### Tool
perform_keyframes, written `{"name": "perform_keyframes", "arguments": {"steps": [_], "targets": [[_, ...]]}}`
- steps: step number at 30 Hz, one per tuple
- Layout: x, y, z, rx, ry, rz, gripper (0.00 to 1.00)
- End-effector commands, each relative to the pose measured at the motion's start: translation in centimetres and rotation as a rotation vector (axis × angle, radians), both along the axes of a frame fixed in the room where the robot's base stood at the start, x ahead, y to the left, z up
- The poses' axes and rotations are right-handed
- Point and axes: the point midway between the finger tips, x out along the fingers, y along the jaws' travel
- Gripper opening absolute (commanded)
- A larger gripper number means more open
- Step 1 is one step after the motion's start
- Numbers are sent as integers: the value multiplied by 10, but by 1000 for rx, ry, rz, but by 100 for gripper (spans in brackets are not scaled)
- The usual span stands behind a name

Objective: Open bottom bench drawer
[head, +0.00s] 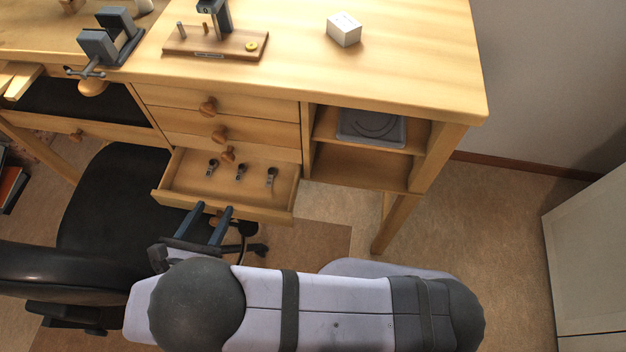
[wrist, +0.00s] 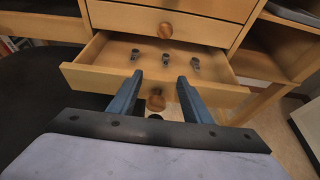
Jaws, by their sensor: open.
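The bottom bench drawer (head: 175,192) is pulled out, its inside showing, with several small dark metal parts (head: 240,171) lying on its floor. It also shows in the wrist view (wrist: 95,78), where its round wooden knob (wrist: 155,101) is on the front panel. My gripper (head: 214,208) is open and empty at the drawer's front. In the wrist view, my two blue fingers (wrist: 160,78) stand to the left and right of the knob with gaps on both sides. I cannot tell whether the fingertips touch the drawer front.
Closed drawers with wooden knobs (head: 219,134) sit above. An open shelf (head: 360,170) is to the right. A black chair (head: 110,205) stands close on the left. On the bench top are a vise (head: 105,42), a wooden board (head: 180,46) and a white box (head: 344,29). Floor at right is clear.

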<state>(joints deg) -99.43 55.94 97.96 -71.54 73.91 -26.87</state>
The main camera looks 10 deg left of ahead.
Motion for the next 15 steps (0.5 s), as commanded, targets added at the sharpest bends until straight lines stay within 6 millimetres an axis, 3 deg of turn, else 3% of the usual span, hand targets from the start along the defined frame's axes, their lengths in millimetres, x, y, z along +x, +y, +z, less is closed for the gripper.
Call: {"name": "perform_keyframes", "arguments": {"steps": [6, 12, 15], "targets": [[0, -1, -42, -4, 0, 0, 44], [37, -1, -36, 1, 0, -6, 44], [44, 0, -35, 1, 0, 0, 44]]}}
